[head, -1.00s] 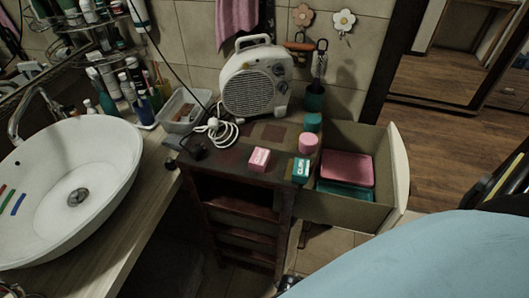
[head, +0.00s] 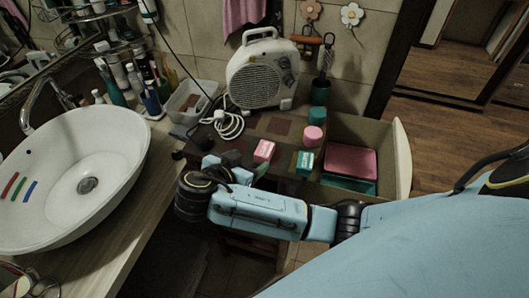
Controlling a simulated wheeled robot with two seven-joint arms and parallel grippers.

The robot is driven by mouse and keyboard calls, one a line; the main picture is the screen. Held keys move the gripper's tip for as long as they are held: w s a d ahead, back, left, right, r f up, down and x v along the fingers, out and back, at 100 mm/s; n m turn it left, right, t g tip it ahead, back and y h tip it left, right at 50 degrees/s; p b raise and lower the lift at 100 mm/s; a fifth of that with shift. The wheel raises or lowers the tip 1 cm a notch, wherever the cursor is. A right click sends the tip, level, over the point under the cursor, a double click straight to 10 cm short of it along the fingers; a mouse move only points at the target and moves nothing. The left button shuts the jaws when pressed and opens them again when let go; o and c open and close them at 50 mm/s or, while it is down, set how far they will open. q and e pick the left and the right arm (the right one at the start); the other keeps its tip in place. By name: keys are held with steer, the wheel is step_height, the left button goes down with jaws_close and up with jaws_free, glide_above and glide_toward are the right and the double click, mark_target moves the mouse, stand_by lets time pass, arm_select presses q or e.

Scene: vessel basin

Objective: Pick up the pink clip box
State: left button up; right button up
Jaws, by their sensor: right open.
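The pink clip box (head: 264,151) is a small pink block with pale lettering, on the dark wooden cabinet top (head: 240,152) near its front edge. My right arm reaches in from the right across the cabinet's front. My right gripper (head: 233,162) is open and empty, just left of and nearer than the pink box. I see a gap between it and the box, but the exact distance is hard to tell. Its fingers are partly hidden by its own wrist. My left gripper is not in view.
A teal box (head: 304,162) stands right of the pink one, with pink (head: 313,136) and teal (head: 320,115) round containers behind. A white heater (head: 262,72) and coiled cable (head: 228,124) stand behind. An open drawer (head: 403,150) is at right, a basin (head: 120,135) at left.

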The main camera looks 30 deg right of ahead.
mark_target(262, 152)
steer(key=x, duration=0.9)
steer(key=shift+d+f+p, duration=0.1)
steer(key=shift+f+p, duration=0.05)
steer(key=shift+p, duration=0.25)
steer(key=shift+c, duration=0.3)
steer(key=c, duration=1.1)
